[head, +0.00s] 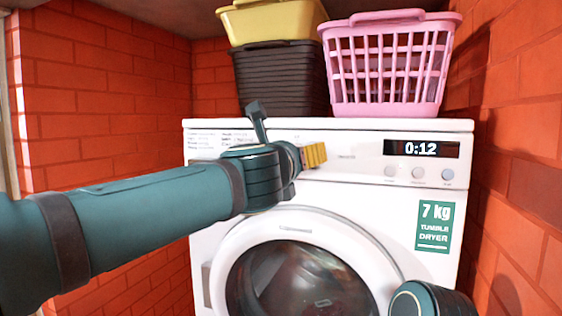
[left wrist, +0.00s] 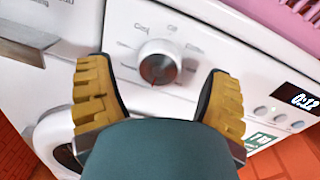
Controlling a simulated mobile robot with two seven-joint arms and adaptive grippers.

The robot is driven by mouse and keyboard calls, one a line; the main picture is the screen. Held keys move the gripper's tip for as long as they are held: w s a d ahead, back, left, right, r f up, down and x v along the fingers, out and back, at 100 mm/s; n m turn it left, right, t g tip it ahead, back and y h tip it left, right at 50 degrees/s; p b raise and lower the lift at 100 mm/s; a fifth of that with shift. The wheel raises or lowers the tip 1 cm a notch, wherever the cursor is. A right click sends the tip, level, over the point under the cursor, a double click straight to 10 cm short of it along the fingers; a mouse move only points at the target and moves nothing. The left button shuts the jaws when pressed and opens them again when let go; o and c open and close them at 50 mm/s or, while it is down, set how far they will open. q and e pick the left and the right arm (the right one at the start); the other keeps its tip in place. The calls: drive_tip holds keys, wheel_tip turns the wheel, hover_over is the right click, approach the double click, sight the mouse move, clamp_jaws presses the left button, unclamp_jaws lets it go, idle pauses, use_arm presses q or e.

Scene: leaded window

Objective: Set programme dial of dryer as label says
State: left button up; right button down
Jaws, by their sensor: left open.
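The white dryer (head: 345,185) stands straight ahead. Its programme dial (left wrist: 159,63), a round knob with a grey face, shows in the left wrist view with small words around it; "Off" seems to be at the top. In the head view my left gripper and wrist hide the dial. My left gripper (head: 314,156) is open in front of the panel. In the left wrist view its yellow fingers (left wrist: 162,82) are on either side of the dial, with gaps on both sides. A printed label (head: 215,142) is at the panel's upper left, too small to read.
A lit display (head: 421,148) reads 0:12, with three round buttons (head: 418,173) below it. A pink basket (head: 388,65) and a dark crate (head: 280,80) under a yellow one (head: 272,20) stand on top. Brick walls flank the dryer. My right arm shows at the bottom right.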

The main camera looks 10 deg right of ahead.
use_arm(q)
drive_tip(key=v, duration=1)
drive_tip(key=shift+s, duration=0.15)
